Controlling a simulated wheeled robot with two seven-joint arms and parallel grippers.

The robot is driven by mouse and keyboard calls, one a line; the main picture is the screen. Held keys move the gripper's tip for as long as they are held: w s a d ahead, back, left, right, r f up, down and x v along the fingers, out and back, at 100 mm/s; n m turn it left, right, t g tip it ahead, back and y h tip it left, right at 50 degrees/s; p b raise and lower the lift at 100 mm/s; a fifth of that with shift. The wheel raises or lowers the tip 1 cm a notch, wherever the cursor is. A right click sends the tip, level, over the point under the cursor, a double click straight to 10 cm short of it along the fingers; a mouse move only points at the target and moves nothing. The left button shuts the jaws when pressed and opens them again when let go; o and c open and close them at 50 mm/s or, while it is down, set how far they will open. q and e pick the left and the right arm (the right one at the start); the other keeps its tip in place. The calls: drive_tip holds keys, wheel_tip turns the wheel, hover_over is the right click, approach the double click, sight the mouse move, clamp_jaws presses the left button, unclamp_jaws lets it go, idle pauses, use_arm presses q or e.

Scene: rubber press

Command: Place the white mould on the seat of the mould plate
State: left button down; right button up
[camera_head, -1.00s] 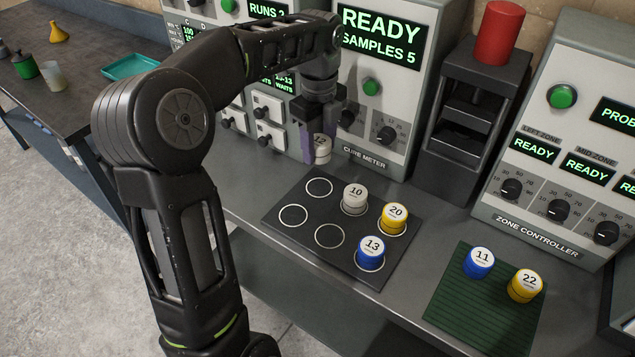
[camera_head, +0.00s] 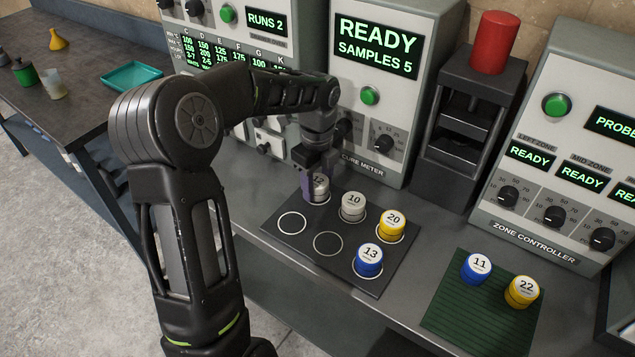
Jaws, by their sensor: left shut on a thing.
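My left gripper (camera_head: 316,185) points down, shut on a white mould (camera_head: 321,189) whose number is partly hidden by the fingers. The mould is upright at the back-left ringed seat of the dark mould plate (camera_head: 270,226); part of the ring shows around its base. I cannot tell whether it touches the plate. A second white mould, numbered 10 (camera_head: 353,207), stands on the seat to its right. A yellow mould 20 (camera_head: 391,225) and a blue mould 13 (camera_head: 369,260) stand on other seats. Two front seats are bare. My right gripper is not in view.
The cure meter (camera_head: 375,110) stands close behind the plate. A press with a red cylinder (camera_head: 494,42) and the zone controller (camera_head: 560,190) stand right. A green mat (camera_head: 470,327) holds blue mould 11 (camera_head: 476,268) and yellow mould 22 (camera_head: 521,291).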

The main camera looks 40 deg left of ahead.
sight(317, 181)
use_arm(q)
drive_tip(key=shift+f, duration=0.2)
drive_tip(key=c, duration=0.7)
unclamp_jaws()
wheel_tip(317, 181, up, 12)
drive_tip(key=shift+r+b, duration=0.15)
drive_tip(key=shift+b, duration=0.15)
